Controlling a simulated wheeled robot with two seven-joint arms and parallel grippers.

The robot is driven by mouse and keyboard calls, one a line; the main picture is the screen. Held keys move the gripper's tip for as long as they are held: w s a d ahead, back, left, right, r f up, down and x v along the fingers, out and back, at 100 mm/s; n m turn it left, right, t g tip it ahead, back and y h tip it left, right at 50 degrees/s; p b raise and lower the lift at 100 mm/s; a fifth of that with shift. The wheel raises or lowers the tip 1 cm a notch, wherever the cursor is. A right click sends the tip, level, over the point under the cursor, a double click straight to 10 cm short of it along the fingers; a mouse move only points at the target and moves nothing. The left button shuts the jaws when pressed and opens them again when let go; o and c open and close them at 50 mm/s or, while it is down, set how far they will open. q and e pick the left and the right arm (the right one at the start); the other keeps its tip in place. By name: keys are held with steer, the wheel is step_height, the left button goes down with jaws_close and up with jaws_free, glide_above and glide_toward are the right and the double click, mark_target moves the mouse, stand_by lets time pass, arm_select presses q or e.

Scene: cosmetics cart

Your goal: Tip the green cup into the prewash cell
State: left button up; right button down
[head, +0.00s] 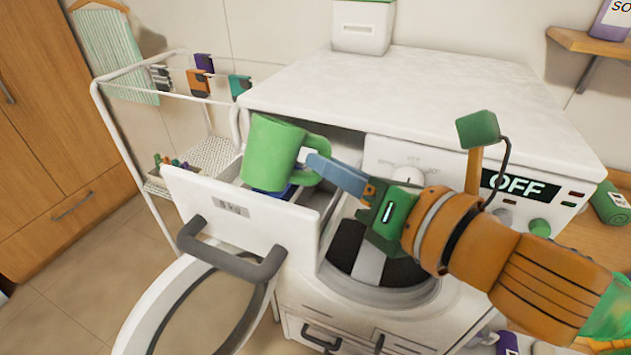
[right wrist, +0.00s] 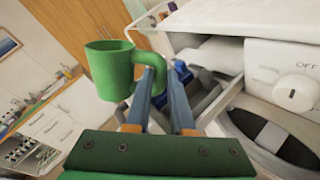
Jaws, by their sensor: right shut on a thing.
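The green cup (head: 270,152) is over the open detergent drawer (head: 240,210) of the washing machine, leaning slightly in the head view. My right gripper (head: 322,168) is shut on the cup's handle, on the cup's right side. The right wrist view also shows the cup (right wrist: 108,70) with its handle between my fingers (right wrist: 163,95). The cup's contents are not visible. A blue part (head: 286,192) inside the drawer shows below the cup. The cup and the drawer front hide most of the cells, so I cannot tell which is the prewash cell. My left gripper is not in view.
The washing machine's top (head: 420,85) is mostly clear, with a white container (head: 362,28) at its back. The round door (head: 150,315) hangs open below the drawer. A drying rack (head: 125,75) with small clips stands to the left. A dial and an OFF display (head: 518,187) are on the right.

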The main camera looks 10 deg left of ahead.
steer(key=shift+w+d+f+m+g+p, duration=0.1)
steer(key=shift+f+m+g+p, duration=0.15)
steer(key=shift+m, duration=0.35)
steer(key=shift+w+f+m+g+p, duration=0.15)
steer(key=shift+m+g, duration=0.2)
steer(key=shift+m, duration=0.25)
steer(key=shift+s, duration=0.1)
steer(key=shift+s+a+r+m+g+p, duration=0.15)
steer(key=shift+m+g+p, duration=0.1)
steer(key=shift+m, duration=0.25)
steer(key=shift+s+a+r+m+g+p, duration=0.1)
steer(key=shift+s+m+g+p, duration=0.1)
steer(key=shift+m, duration=0.3)
steer(key=shift+m+g, duration=0.25)
steer(key=shift+m, duration=0.05)
steer(key=shift+s+m+y+p, duration=0.2)
steer(key=shift+m+y+p, duration=0.1)
steer(key=shift+m+p, duration=0.15)
steer(key=shift+w+d+r+m+g+p, duration=0.1)
steer(key=shift+w+r+m+g+p, duration=0.25)
steer(key=shift+m+g+p, duration=0.35)
stand_by(0.4)
steer(key=shift+s+f+m, duration=0.15)
steer(key=shift+f+m, duration=0.4)
steer(key=shift+f, duration=0.1)
stand_by(0.6)
